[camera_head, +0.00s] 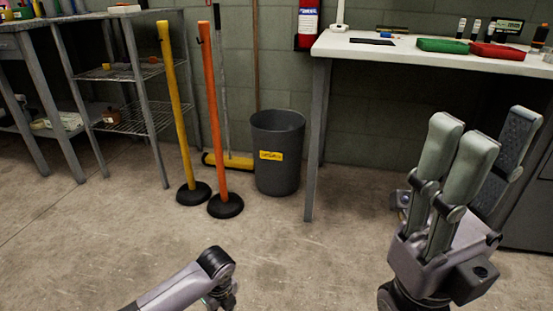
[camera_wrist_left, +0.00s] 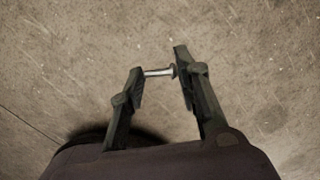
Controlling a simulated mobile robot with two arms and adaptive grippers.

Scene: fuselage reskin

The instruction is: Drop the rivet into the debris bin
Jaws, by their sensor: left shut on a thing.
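The rivet (camera_wrist_left: 158,72) is a small silver pin with a wider head at its right end. In the left wrist view it lies crosswise between the fingertips of my left gripper (camera_wrist_left: 160,75), which is shut on it above bare concrete floor. In the head view my left arm reaches in at the bottom, with part of the left gripper (camera_head: 222,297) at the frame edge; the rivet cannot be made out there. The debris bin (camera_head: 277,172) is a dark grey round bin with a yellow label, standing farther off by the wall. My right gripper (camera_head: 490,135) is open and empty, fingers pointing up.
A yellow post (camera_head: 174,100) and an orange post (camera_head: 213,110) on round black bases stand left of the bin, with a yellow broom (camera_head: 228,160) behind. A workbench (camera_head: 375,53) with red and green trays is at right. Floor before the bin is clear.

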